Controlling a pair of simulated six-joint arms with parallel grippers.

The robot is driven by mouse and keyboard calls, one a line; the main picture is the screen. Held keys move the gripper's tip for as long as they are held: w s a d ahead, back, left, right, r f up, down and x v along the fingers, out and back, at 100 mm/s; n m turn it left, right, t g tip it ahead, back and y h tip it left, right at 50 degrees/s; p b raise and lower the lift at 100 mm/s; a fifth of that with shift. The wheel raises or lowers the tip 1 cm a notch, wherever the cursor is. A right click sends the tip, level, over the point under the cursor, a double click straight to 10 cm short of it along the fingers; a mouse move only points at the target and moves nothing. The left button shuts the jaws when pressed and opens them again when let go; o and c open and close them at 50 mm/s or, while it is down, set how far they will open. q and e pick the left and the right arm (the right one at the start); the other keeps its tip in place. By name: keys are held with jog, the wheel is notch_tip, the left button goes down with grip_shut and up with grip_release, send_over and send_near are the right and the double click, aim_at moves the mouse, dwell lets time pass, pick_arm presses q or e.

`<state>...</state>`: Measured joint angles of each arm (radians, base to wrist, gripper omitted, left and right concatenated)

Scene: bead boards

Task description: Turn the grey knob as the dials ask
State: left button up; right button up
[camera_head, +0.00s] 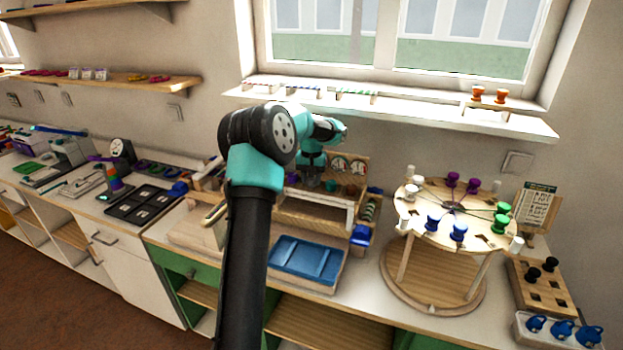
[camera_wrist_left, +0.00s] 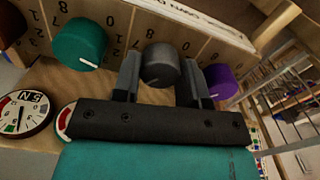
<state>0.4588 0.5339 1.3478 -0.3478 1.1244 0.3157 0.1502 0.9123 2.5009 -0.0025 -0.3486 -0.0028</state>
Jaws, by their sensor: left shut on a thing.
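The grey knob (camera_wrist_left: 160,62) sits on the wooden panel in the left wrist view, between a teal knob (camera_wrist_left: 79,43) and a purple knob (camera_wrist_left: 220,81). My left gripper (camera_wrist_left: 160,80) has one finger on each side of it and is shut on it. A pale pointer line shows on the knob; numbers are printed on the panel behind. One round dial (camera_wrist_left: 22,113) shows whole at the left; another beside it is partly hidden by my gripper. In the head view, two dials (camera_head: 347,164) stand above the knobs, and my left gripper (camera_head: 312,181) is at the panel. The right gripper is not in view.
A blue tray (camera_head: 303,260) lies in front of the knob panel. A round wooden stand (camera_head: 455,212) with coloured pegs is to the right. Black trays (camera_head: 145,203) are to the left. A brown knob (camera_wrist_left: 10,25) is at the left edge of the wrist view.

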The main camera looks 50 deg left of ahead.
aim_at(312, 178)
pick_arm(q)
jog(key=o, duration=0.9)
jog(key=shift+r, duration=0.1)
notch_tip(312, 178, up, 17)
jog(key=shift+r, duration=0.15)
dwell(0.4)
